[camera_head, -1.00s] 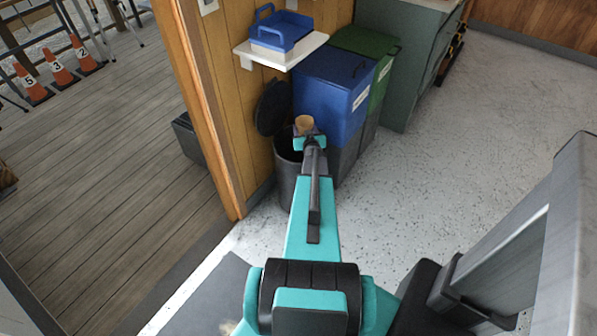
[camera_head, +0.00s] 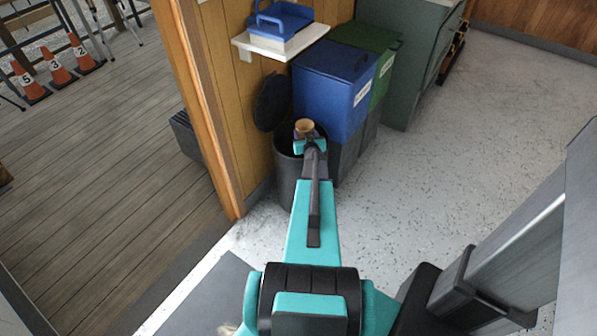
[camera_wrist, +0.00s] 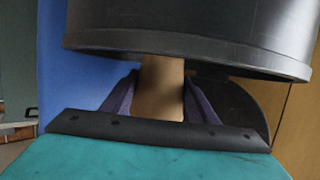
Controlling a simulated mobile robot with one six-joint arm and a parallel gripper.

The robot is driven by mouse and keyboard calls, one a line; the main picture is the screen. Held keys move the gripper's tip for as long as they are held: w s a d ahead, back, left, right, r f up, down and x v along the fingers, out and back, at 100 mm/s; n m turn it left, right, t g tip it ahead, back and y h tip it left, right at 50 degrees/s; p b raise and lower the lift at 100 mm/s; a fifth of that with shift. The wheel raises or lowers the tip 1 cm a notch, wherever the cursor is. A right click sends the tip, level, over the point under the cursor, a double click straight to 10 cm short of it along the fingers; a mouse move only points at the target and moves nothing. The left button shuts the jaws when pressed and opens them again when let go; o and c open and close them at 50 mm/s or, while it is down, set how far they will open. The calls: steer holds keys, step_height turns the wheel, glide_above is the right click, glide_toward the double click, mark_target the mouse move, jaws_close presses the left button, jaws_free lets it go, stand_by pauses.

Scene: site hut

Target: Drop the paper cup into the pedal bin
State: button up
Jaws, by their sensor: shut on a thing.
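The paper cup (camera_head: 305,126) is tan and held by my gripper (camera_head: 309,140), which is shut on it. In the head view the cup appears over the mouth of the dark pedal bin (camera_head: 287,180). The bin's lid (camera_head: 270,103) stands open against the wall. In the wrist view the cup (camera_wrist: 158,92) sits between the jaws (camera_wrist: 150,105), and the rim of the pedal bin (camera_wrist: 190,35) hides part of it. The cup's exact height relative to the rim is hard to tell.
A blue bin (camera_head: 330,88) stands close to the right of the pedal bin, with a green bin (camera_head: 378,45) behind. A white wall shelf (camera_head: 280,42) carries a blue caddy (camera_head: 282,22). A wooden door post (camera_head: 205,110) is at the left. Speckled floor is clear at the right.

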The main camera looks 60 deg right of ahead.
steer(key=shift+f+b, duration=0.35)
steer(key=shift+f, duration=0.15)
steer(key=o, duration=1.1)
steer(key=shift+s+a, duration=0.1)
steer(key=shift+v, duration=6.8)
steer(key=shift+r, duration=0.1)
